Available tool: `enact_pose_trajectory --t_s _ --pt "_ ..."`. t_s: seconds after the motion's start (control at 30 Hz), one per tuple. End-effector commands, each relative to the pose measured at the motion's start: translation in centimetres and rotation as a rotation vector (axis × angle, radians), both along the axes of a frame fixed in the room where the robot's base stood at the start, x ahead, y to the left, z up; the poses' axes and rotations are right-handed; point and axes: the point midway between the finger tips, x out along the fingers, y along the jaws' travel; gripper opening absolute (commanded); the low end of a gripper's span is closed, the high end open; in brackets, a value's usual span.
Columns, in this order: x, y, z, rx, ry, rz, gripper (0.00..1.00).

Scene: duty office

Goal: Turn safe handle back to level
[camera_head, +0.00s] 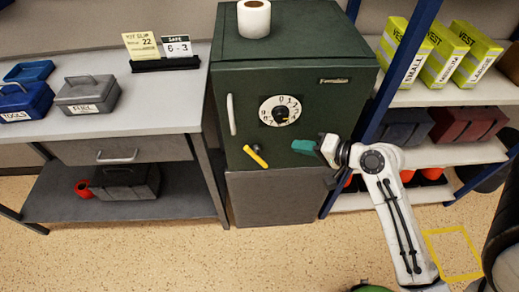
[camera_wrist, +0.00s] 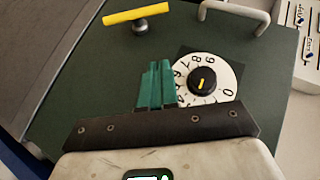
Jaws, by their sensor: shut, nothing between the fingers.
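The dark green safe (camera_head: 235,90) stands in the middle of the head view with its door facing me. Its yellow bar handle (camera_head: 256,156) sits low on the door and is tilted, its right end lower. The handle also shows at the top of the wrist view (camera_wrist: 138,15), with its grey stem. The white number dial (camera_head: 281,111) is above and right of the handle; it is partly behind my fingers in the wrist view (camera_wrist: 224,79). My gripper (camera_head: 303,147), with teal fingers, is shut and empty, in front of the door, right of the handle and apart from it.
A white vertical pull (camera_head: 231,114) is on the door's left edge. A paper roll (camera_head: 254,18) stands on the safe. A desk (camera_head: 130,117) with toolboxes and cards is at left. Blue-framed shelves (camera_head: 455,96) with yellow vest packs are at right. The floor in front is mostly clear.

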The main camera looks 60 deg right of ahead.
Motion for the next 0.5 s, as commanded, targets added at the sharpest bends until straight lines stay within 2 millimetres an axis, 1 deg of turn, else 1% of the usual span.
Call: enact_pose_trajectory --t_s 0.13,0.23,0.37,0.5 --pt "0.3 0.0 -0.1 -0.001 0.000 0.001 0.00" --pt "1.0 0.0 -0.4 -0.001 0.000 0.002 0.00" --pt "2.9 0.1 -1.2 0.000 0.000 0.005 0.00" --pt "5.4 0.1 -2.4 0.001 0.000 0.004 0.00"
